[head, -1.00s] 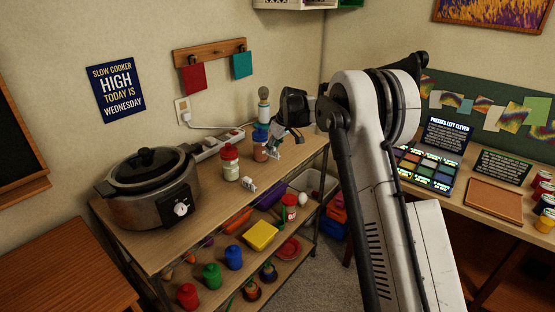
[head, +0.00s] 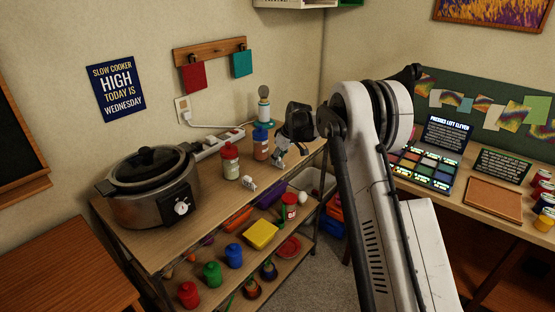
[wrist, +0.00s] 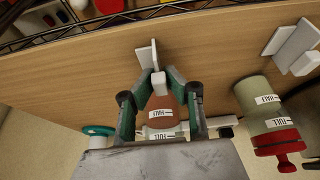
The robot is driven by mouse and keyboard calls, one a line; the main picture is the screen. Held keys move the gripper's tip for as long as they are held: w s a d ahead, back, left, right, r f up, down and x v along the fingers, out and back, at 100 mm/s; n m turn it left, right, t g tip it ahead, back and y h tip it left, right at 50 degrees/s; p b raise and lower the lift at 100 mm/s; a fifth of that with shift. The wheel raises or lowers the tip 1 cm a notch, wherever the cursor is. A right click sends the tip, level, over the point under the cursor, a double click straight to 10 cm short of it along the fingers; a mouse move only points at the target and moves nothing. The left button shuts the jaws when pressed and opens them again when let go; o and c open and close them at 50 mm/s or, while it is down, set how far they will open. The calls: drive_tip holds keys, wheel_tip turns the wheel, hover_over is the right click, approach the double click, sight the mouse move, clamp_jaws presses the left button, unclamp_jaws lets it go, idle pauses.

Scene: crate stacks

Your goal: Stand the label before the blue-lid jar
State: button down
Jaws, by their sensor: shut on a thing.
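The blue-lid jar (head: 261,146) has brown contents and stands upright on the top shelf. Its brown body also shows in the wrist view (wrist: 163,116), between my fingers and partly hidden by my gripper. My gripper (wrist: 158,76) is shut on a small white label (wrist: 146,55), whose block sits between the fingertips. In the head view my gripper (head: 277,159) is low at the front right of the blue-lid jar. The label is in front of this jar, towards the shelf's front edge. I cannot tell whether it touches the shelf.
A red-lid jar (head: 230,162) stands left of the blue-lid jar, with another white label (head: 249,184) in front of it. A slow cooker (head: 155,190) stands further left. A lamp (head: 264,107) and power strip (head: 219,140) are behind. The shelf's front edge is close.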

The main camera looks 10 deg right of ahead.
drive_tip(key=c, duration=1.8)
unclamp_jaws()
drive_tip(key=shift+r, duration=0.1)
drive_tip(key=shift+r, duration=0.25)
drive_tip(key=v, duration=1.1)
drive_tip(key=s+a+r+m+t, duration=0.1)
drive_tip(key=s+r, duration=0.4)
drive_tip(key=s, duration=0.4)
drive_tip(key=s+r+m+h, duration=0.1)
drive_tip(key=s+r+m, duration=0.1)
drive_tip(key=s+r, duration=0.45)
drive_tip(key=s+a+r+m+t, duration=0.1)
drive_tip(key=s+r, duration=0.3)
drive_tip(key=s, duration=0.6)
drive_tip(key=s+f+m, duration=0.1)
drive_tip(key=s+f, duration=0.1)
drive_tip(key=s, duration=0.7)
drive_tip(key=s+f+m+t+h, duration=0.1)
drive_tip(key=s+f, duration=0.2)
drive_tip(key=s, duration=0.6)
drive_tip(key=s+f+m, duration=0.1)
drive_tip(key=s+f, duration=0.1)
drive_tip(key=s, duration=0.7)
drive_tip(key=shift+s+f+m+t+h, duration=0.1)
drive_tip(key=shift+f+m+t+h, duration=0.3)
